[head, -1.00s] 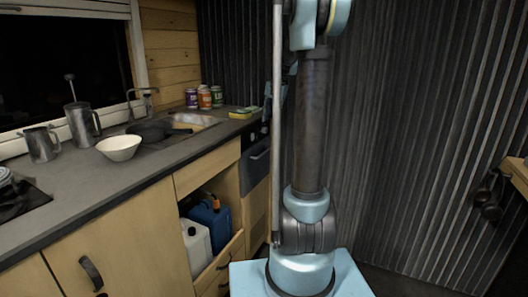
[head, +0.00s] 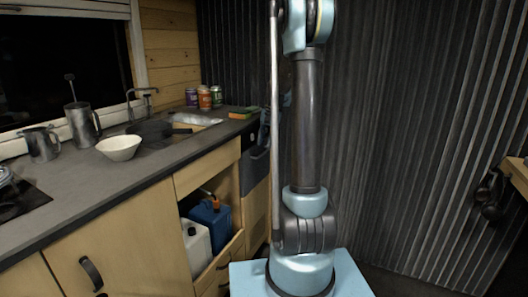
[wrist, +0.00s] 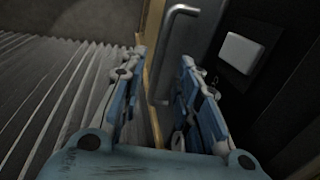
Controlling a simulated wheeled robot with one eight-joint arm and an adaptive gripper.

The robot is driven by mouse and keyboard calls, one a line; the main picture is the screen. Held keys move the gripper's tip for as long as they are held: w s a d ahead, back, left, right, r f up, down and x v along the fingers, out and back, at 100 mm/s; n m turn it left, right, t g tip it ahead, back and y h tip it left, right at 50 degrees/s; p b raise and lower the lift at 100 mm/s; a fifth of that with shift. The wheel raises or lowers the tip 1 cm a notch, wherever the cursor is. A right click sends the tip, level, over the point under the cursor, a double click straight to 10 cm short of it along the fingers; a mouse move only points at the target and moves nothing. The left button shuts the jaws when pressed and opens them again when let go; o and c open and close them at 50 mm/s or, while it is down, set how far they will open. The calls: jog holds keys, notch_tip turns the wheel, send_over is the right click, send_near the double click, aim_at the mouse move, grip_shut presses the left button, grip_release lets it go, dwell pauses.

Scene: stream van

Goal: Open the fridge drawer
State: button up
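The fridge drawer (head: 252,170) has a dark grey front and stands at the far right end of the kitchen counter, closed as far as I can see. Its grey bar handle (wrist: 162,55) shows in the wrist view, running down the panel between my fingertips in the picture. My gripper (wrist: 164,57) is open, with its two blue fingers apart and nothing held. Whether the handle is actually between the fingers or still beyond them I cannot tell. In the head view the gripper is mostly hidden behind my arm, near the fridge front.
A ribbed dark wall (head: 400,150) stands right of the fridge. The counter (head: 60,185) holds a white bowl (head: 119,148), metal jugs, a sink and several cans. An open compartment below holds a blue jerrycan (head: 212,218) and a white one (head: 195,240). A pale switch plate (wrist: 241,52) sits beside the handle.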

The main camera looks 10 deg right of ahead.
aim_at(264, 153)
jog(key=shift+w+a+f, duration=0.15)
jog(key=shift+a+f, duration=0.05)
jog(key=shift+f, duration=1)
jog(key=shift+w+a+f, duration=0.1)
jog(key=shift+a+f, duration=0.05)
jog(key=shift+f, duration=1)
grip_shut()
